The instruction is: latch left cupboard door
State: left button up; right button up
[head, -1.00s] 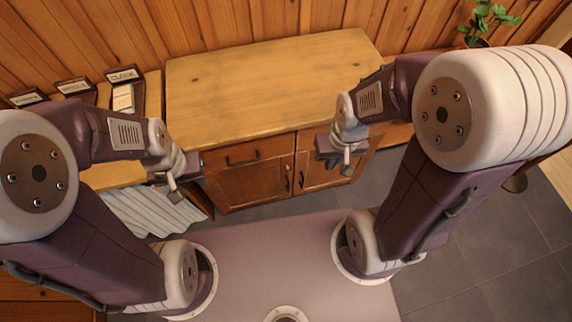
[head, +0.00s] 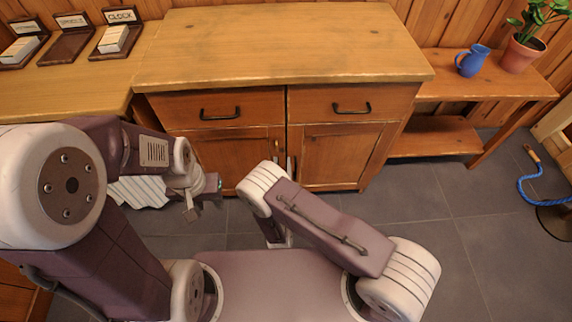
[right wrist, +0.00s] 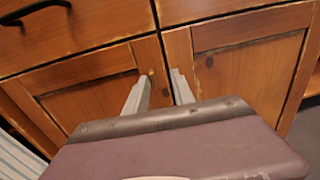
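The left cupboard door (head: 232,160) is a brown panelled door under the left drawer; it also shows in the right wrist view (right wrist: 92,100). It looks closed or nearly so; a dark gap runs along its inner edge. The right door (head: 335,158) is beside it. My right gripper (right wrist: 160,82) is open, its fingers apart in front of the inner edge of the left door, near a small brass-coloured fitting (right wrist: 151,72). I cannot tell whether it touches the door.
Drawers with dark handles (head: 220,114) are above the doors. A side table (head: 490,84) at right holds a blue jug (head: 473,60) and a potted plant (head: 524,50). Labelled card trays (head: 115,40) are at left.

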jog(key=w+a+f+y+b, duration=0.1)
jog(key=w+b, duration=0.1)
jog(key=w, duration=0.6)
jog(key=shift+w+a+n+b, duration=0.25)
jog(key=shift+w+n+b, duration=0.05)
jog(key=shift+n+b, duration=0.1)
grip_shut()
